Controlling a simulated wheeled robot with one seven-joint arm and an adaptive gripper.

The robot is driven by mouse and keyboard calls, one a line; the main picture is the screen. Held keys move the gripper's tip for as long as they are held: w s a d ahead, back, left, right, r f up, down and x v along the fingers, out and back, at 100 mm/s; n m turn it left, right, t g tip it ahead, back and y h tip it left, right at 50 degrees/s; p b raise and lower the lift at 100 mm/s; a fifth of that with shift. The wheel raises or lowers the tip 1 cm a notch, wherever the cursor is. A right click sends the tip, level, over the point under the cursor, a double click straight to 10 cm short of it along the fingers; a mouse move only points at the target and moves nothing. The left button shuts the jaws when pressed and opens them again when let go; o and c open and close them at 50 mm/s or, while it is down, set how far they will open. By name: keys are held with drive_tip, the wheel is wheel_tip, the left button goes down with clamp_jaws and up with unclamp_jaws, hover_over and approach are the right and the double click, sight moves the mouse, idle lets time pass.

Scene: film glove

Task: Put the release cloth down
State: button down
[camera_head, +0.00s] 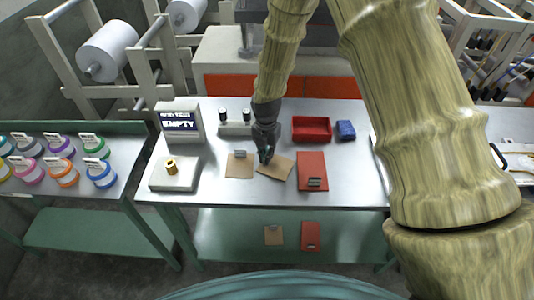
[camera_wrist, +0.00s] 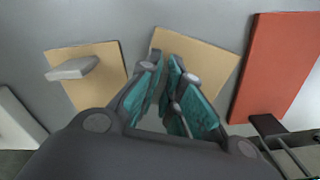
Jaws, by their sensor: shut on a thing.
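A tan square sheet, which looks like the release cloth (camera_head: 278,170), is at my gripper (camera_head: 266,158) over the front middle of the metal table. It sits turned at an angle. In the wrist view my gripper's teal fingers (camera_wrist: 172,75) are close together over the near edge of this cloth (camera_wrist: 218,52). The fingers hide part of that edge. I cannot tell whether the cloth touches the table or is just above it. A second tan square (camera_head: 239,168) with a grey tab lies just left of it, also in the wrist view (camera_wrist: 98,77).
A red-orange board (camera_head: 312,168) with a dark clip lies close on the right. Behind are a red tray (camera_head: 311,129) and a blue block (camera_head: 346,130). A pale device with a brass piece (camera_head: 175,173) and an "EMPTY" display (camera_head: 180,122) stand left. The table's front strip is clear.

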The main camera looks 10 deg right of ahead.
drive_tip(key=shift+f, duration=0.15)
drive_tip(key=c, duration=1.6)
unclamp_jaws()
drive_tip(key=shift+w+r, duration=0.1)
drive_tip(key=shift+r, duration=0.2)
wheel_tip(320, 180, up, 12)
drive_tip(key=b, duration=0.4)
drive_tip(key=shift+f, duration=0.15)
